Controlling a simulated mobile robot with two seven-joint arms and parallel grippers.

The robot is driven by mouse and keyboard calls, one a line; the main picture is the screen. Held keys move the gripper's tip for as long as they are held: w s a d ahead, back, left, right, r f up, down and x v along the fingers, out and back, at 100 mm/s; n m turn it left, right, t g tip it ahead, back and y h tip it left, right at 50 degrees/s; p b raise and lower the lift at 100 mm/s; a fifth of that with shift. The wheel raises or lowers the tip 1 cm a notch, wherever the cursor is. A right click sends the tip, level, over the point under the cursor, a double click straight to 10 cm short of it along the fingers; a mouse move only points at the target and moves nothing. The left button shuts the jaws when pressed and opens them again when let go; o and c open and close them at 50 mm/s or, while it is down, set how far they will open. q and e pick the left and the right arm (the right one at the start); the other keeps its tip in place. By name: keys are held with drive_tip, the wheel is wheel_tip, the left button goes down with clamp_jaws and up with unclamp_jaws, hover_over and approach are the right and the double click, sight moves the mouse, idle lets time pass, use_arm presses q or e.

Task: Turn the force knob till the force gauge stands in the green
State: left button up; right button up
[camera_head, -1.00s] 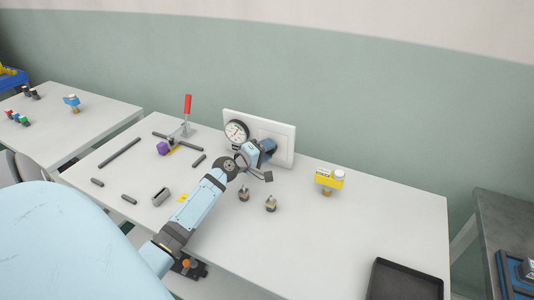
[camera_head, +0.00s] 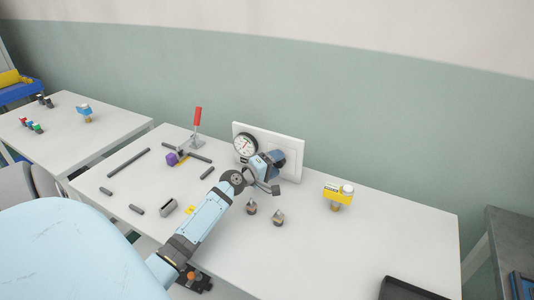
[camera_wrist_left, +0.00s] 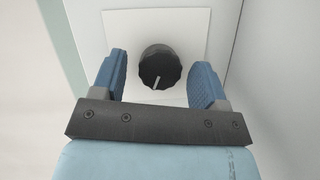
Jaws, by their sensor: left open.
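The black force knob (camera_wrist_left: 160,66) shows in the left wrist view on a white plate, with a pale pointer line toward the bottom of the picture. My left gripper (camera_wrist_left: 158,78) is open, with one blue finger on each side of the knob and visible gaps between. In the head view my left gripper (camera_head: 278,161) is at the white panel (camera_head: 291,143) and hides the knob. The round force gauge (camera_head: 245,145) is on the panel, left of the gripper. Its needle is too small to read surely. My right gripper is not in view.
Two small metal-and-dark parts (camera_head: 278,217) stand on the table below the gripper. A yellow-and-white part (camera_head: 338,194) stands to the right. A red-handled clamp (camera_head: 197,122) and dark bars are on the left. A black tray (camera_head: 405,290) is at front right.

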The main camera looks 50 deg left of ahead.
use_arm(q)
drive_tip(key=s, duration=0.9)
drive_tip(key=s+a+r+b, duration=0.1)
drive_tip(key=s, duration=0.3)
drive_tip(key=shift+s, duration=0.3)
